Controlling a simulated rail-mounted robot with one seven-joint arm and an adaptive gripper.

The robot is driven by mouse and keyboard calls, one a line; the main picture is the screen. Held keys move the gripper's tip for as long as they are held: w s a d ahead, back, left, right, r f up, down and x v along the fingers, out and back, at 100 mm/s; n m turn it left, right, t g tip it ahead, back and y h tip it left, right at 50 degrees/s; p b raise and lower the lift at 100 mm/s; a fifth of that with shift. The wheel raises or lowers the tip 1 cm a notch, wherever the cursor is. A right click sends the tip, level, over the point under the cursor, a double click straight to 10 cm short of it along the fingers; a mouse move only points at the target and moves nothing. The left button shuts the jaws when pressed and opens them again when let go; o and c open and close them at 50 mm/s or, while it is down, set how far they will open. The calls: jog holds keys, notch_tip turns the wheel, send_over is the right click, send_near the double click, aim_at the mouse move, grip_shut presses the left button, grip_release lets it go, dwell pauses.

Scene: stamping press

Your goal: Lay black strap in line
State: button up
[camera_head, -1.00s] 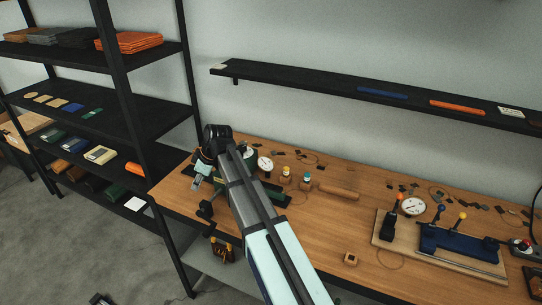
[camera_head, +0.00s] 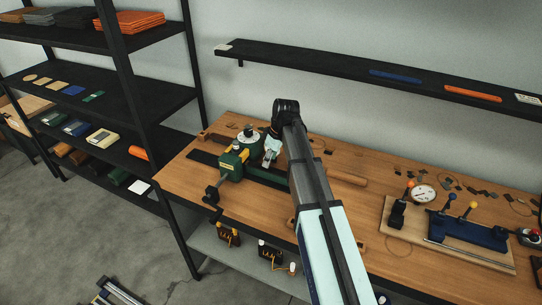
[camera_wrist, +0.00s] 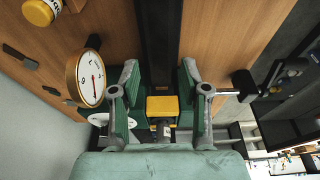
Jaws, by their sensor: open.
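A long black strip (camera_wrist: 158,40), which looks like the black strap, runs over the wooden bench into the green press in the wrist view. In the head view part of a dark strip (camera_head: 203,158) shows left of the green press (camera_head: 232,163); I cannot tell whether it is the same piece. The green press has a yellow block (camera_wrist: 162,106) in the wrist view. My gripper (camera_wrist: 159,72) is open, its fingers on either side of the strip's line, with nothing seen held. In the head view my gripper (camera_head: 270,150) is beside the press; its tips are small there.
A round dial gauge (camera_wrist: 90,78) stands close to my gripper's left in the wrist view. A black-ended bar (camera_wrist: 243,84) sticks out on the right. A fixture board (camera_head: 400,240) with coloured knobs is at the bench's right. A wall shelf (camera_head: 330,65) runs above the bench.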

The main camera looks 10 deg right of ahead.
aim_at(269, 169)
notch_tip(269, 169, down, 4)
jog(key=shift+f+b, duration=0.1)
jog(key=shift+b, duration=0.8)
jog(key=shift+r, duration=0.3)
jog(key=c, duration=0.7)
jog(key=shift+c, duration=0.2)
jog(key=shift+r+p, duration=0.1)
jog(key=shift+p, duration=0.2)
jog(key=shift+r+p, duration=1.35)
jog(key=shift+r, duration=1.05)
